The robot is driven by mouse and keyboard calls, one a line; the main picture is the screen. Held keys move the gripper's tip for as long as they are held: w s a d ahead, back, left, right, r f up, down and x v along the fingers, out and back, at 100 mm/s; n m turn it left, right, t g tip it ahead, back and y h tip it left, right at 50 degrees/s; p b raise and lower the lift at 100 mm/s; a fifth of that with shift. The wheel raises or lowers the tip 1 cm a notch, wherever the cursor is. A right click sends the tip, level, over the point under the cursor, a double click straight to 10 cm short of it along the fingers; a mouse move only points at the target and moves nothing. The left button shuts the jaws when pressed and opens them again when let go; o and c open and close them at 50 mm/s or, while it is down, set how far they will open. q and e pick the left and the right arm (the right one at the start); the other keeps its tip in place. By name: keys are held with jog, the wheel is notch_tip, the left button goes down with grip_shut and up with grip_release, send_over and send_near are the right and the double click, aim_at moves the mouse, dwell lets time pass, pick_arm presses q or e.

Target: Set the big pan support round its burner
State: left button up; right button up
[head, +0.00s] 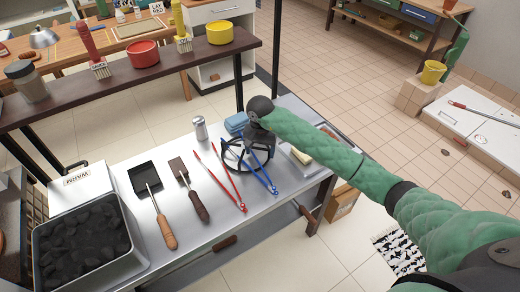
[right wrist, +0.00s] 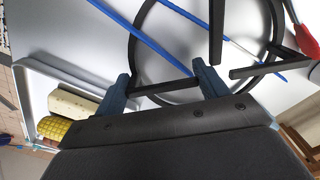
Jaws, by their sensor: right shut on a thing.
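The big pan support is a black ring with inward prongs (head: 232,161). It is at the right part of the steel table, overlapping the blue tongs (head: 262,172); I cannot tell whether it touches the table. My right gripper (head: 258,137) comes down over its far side. In the right wrist view the gripper (right wrist: 161,76) is shut on a dark bar of the pan support (right wrist: 133,48). The blue tongs (right wrist: 140,33) also show there, crossing the ring. I cannot make out the burner in either view. My left gripper is out of view.
Red tongs (head: 222,180), a brown-handled brush (head: 196,203) and a spatula (head: 162,228) lie left of the ring. A shaker (head: 200,128) and blue cloth (head: 236,122) stand behind. A food tray (head: 296,166) lies right. A coal box (head: 85,240) fills the left end. A dark shelf (head: 120,80) runs behind.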

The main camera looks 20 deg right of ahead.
jog(key=shift+f, duration=0.1)
jog(key=o, duration=1.2)
jog(key=shift+r, duration=0.2)
